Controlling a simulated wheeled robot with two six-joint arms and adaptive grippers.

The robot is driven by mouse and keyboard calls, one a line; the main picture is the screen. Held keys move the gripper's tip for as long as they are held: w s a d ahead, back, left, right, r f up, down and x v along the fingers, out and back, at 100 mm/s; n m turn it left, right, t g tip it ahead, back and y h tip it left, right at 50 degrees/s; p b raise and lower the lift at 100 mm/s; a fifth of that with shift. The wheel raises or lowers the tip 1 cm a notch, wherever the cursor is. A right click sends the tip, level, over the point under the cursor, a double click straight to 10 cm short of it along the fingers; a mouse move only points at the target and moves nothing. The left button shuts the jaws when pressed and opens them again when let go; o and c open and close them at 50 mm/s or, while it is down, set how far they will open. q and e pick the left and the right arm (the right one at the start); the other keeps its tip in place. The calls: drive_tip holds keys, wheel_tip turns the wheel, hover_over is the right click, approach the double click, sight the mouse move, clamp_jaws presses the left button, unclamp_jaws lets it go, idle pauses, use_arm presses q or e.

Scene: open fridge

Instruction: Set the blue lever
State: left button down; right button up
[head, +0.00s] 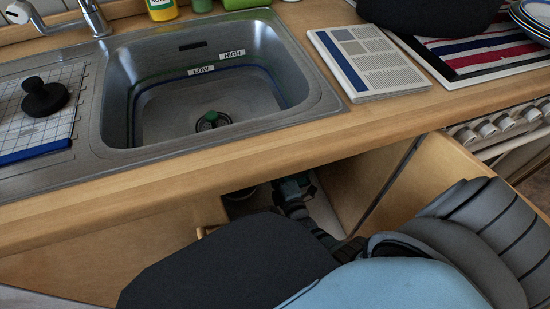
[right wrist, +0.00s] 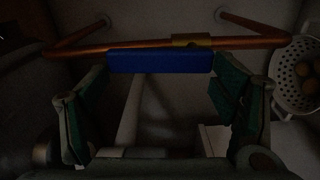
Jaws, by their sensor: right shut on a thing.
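The blue lever (right wrist: 160,61) is a blue bar lying level across the copper pipe (right wrist: 255,41), seen in the right wrist view. My right gripper (right wrist: 160,70) has one green-and-grey finger at each end of the lever and is shut on it. In the head view my right gripper (head: 292,190) reaches into the open cabinet under the sink. The lever is hidden there. My left gripper is not in view.
Above is the wooden counter (head: 200,178) with the steel sink (head: 290,75). A cabinet door (head: 465,165) stands open at right. Inside the dark cabinet a white perforated colander (right wrist: 290,85) holding round things is at right. A pale pipe (right wrist: 130,112) rises near the middle.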

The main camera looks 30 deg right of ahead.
drive_tip(key=o, duration=1.7)
drive_tip(key=shift+w, duration=0.1)
drive_tip(key=v, duration=0.7)
drive_tip(key=shift+s, duration=0.3)
